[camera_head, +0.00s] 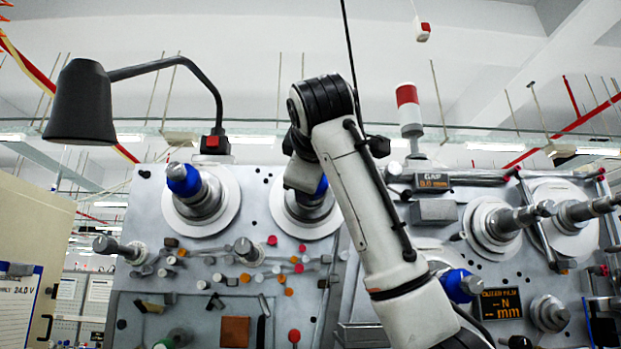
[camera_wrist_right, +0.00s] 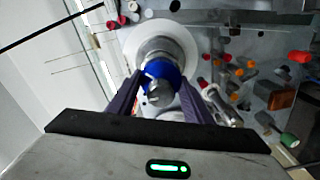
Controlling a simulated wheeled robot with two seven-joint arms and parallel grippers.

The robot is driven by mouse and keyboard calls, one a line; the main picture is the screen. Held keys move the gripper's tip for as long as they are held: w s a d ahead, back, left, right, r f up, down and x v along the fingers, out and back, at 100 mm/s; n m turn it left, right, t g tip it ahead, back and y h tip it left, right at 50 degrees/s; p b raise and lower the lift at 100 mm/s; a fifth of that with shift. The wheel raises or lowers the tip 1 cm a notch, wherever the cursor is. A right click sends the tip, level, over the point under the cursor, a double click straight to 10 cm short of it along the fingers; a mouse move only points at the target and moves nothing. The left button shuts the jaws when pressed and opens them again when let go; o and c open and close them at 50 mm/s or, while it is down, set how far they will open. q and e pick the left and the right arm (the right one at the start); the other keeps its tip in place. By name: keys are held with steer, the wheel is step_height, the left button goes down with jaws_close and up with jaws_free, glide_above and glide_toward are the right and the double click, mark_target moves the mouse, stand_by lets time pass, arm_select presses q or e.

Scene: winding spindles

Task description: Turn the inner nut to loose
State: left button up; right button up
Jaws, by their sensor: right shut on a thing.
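Two upper spindles with blue nuts stand on white discs on the grey panel. The inner nut (camera_head: 322,187) is on the spindle nearer the panel's middle and is partly hidden behind my right arm. The outer nut (camera_head: 183,179) is on the left spindle, with nothing at it. In the right wrist view, my right gripper (camera_wrist_right: 160,76) is shut on the blue nut (camera_wrist_right: 164,70), one dark finger on each side, with the grey spindle end showing between them. The right fingers are hidden in the head view. My left gripper is not in view.
A black lamp (camera_head: 80,105) hangs at the upper left. A red and white signal light (camera_head: 408,108) stands above the panel. Several small knobs and pegs, an orange block (camera_head: 235,332) and another blue nut (camera_head: 462,285) are on the panel. More grey spindles (camera_head: 505,222) protrude at right.

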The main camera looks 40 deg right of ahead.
steer(key=n, duration=0.4)
steer(key=shift+f+n, duration=0.1)
steer(key=shift+n, duration=0.2)
steer(key=shift+f+n, duration=0.15)
steer(key=shift+n, duration=2.15)
steer(key=o, duration=1.1)
steer(key=shift+c, duration=0.2)
steer(key=shift+s, duration=0.1)
steer(key=b+v, duration=0.3)
steer(key=v, duration=0.7)
